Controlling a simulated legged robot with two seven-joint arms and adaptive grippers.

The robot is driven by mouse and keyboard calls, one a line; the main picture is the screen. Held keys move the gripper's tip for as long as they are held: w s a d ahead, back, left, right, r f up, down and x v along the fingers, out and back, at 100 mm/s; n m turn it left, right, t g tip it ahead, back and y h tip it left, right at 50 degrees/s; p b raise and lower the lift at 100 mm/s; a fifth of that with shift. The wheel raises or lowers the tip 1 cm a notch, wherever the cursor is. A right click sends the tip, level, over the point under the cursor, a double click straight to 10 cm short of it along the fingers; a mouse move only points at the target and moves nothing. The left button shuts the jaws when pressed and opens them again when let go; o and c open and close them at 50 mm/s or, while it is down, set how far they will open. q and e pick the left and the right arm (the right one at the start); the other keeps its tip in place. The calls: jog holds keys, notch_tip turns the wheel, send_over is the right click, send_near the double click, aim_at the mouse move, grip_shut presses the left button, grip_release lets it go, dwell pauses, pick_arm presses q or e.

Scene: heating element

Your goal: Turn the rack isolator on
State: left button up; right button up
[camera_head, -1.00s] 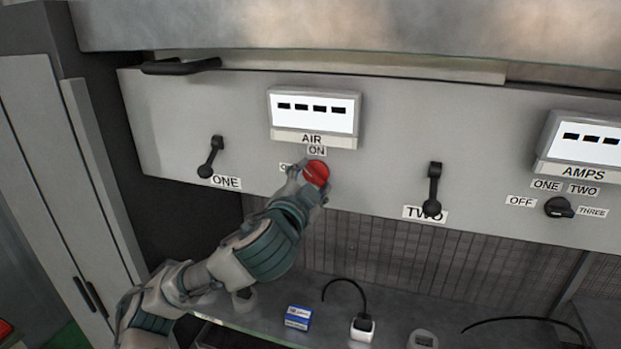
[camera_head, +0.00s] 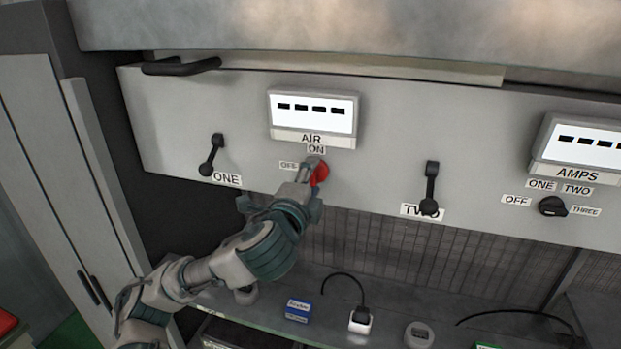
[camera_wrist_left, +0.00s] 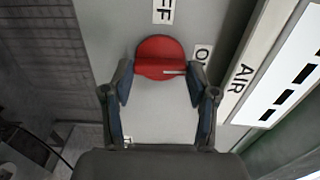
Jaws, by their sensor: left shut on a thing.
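The red rotary knob (camera_head: 321,174) sits on the grey panel under the AIR display (camera_head: 313,115), between an ON label (camera_head: 316,149) above and an OFF label (camera_head: 288,165) to its left. My left gripper (camera_head: 310,181) is at the knob and partly hides it. In the left wrist view, the two fingers of the left gripper (camera_wrist_left: 160,82) stand either side of the red knob (camera_wrist_left: 160,55), shut on it. A short white line on the knob points right in that view, toward the side of the ON label (camera_wrist_left: 202,53). My right gripper is not in view.
Black levers ONE (camera_head: 211,156) and TWO (camera_head: 430,190) flank the knob on the panel. A black AMPS selector (camera_head: 552,206) is at the right. Below, a shelf holds a blue box (camera_head: 297,310) and a white plug (camera_head: 360,322) with a black cable.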

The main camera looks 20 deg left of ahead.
pick_arm(q)
jog(key=shift+f+m, duration=0.15)
jog(key=shift+m, duration=0.15)
jog(key=o, duration=0.9)
jog(key=shift+o, duration=1.3)
jog(key=shift+w, duration=0.25)
jog(key=shift+s, duration=0.25)
jog(key=s, duration=1.1)
jog(key=shift+s+a, duration=0.2)
jog(key=shift+a, duration=0.05)
jog(key=shift+f, duration=0.1)
